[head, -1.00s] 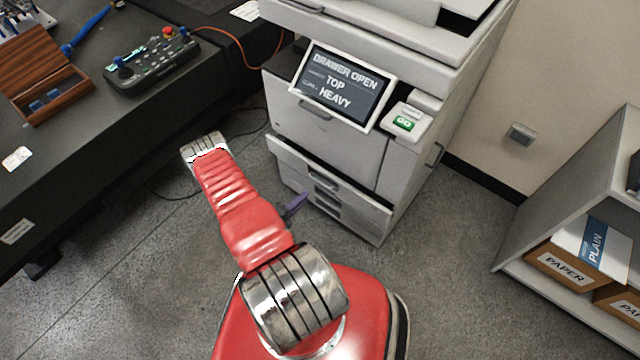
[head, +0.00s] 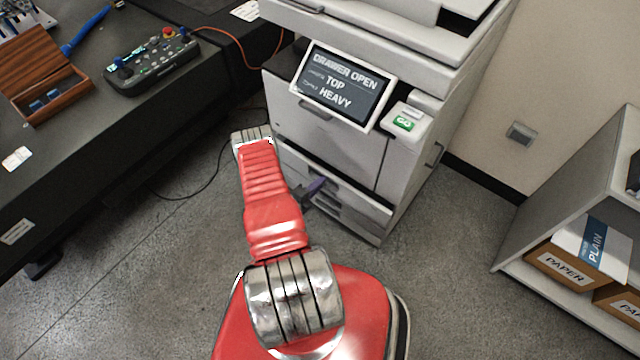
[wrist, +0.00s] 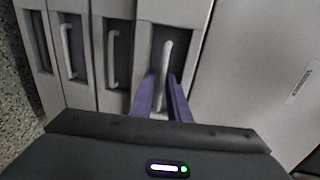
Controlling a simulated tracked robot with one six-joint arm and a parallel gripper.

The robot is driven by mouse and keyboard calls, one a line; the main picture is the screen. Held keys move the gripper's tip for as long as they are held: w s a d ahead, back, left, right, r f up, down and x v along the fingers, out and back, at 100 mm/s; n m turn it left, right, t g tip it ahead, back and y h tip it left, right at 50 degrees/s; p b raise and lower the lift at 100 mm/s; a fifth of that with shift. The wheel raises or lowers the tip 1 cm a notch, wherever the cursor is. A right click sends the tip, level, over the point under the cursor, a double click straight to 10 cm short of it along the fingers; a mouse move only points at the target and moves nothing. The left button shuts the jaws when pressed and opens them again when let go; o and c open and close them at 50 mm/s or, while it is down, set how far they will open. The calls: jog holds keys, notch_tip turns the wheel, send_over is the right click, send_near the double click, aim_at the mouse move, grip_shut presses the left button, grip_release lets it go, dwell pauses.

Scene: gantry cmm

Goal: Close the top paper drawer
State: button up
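The top paper drawer (head: 366,207) is the uppermost of the stacked drawers low in the pale grey printer (head: 330,140). It stands out from the printer body. In the wrist view its front (wrist: 150,33) faces my gripper, with a pale bar handle (wrist: 166,62) in a dark recess. In the wrist view my gripper's two purple fingers (wrist: 163,97) are apart, near the handle's lower end. Whether they touch the drawer is unclear.
Lower drawers (wrist: 88,55) look shut beside the top one. The printer's screen (head: 343,86) reads "DRAWER OPEN", "TOP", "HEAVY". A dark bench (head: 60,190) stands at left and a shelf with paper boxes (head: 575,270) at right. Floor right of the printer is clear.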

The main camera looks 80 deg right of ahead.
jog(key=shift+s+d, duration=0.1)
jog(key=shift+d, duration=0.15)
jog(key=shift+c, duration=0.2)
grip_shut()
jog(key=shift+a+f, duration=0.1)
jog(key=shift+f, duration=0.1)
dwell(0.9)
